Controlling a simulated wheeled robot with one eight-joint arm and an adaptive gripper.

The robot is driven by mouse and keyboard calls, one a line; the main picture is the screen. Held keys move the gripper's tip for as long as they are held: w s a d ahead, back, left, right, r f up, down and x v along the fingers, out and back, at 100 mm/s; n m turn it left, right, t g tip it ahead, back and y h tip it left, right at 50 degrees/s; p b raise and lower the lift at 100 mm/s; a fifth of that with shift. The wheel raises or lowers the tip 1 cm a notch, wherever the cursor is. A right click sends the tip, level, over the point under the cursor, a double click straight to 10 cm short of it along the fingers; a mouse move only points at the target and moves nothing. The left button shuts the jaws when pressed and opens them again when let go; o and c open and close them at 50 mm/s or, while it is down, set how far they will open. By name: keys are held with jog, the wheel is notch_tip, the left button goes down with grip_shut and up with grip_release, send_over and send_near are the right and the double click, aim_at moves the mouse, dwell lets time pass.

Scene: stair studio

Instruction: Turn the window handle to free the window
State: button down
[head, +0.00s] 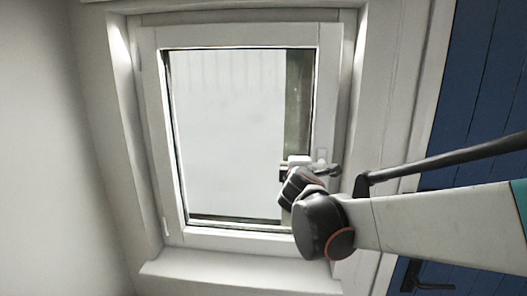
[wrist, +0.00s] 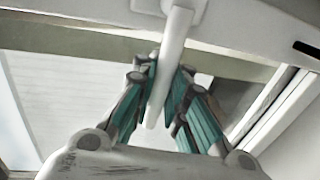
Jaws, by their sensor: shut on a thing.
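The white window handle (head: 300,159) sits on the right side of the white window frame (head: 329,95) in the head view, its lever pointing left across the glass. In the wrist view the handle (wrist: 172,50) comes down from its base plate at the top, between my finger pads. My gripper (wrist: 165,80) is shut on the lever, a teal-lined finger on each side. In the head view my wrist and arm hide most of the gripper and the lower right part of the frame. The window sash appears to sit closed in its surround.
A blue plank door (head: 490,80) with a black handle (head: 430,287) stands at the right. The white window sill (head: 210,268) runs below the window. A plain wall (head: 45,150) fills the left side.

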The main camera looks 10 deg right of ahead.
jog(key=shift+s+a+r, duration=0.15)
jog(key=shift+s+a, duration=0.05)
dwell(0.3)
jog(key=c, duration=1.6)
grip_release()
jog(key=shift+s, duration=0.1)
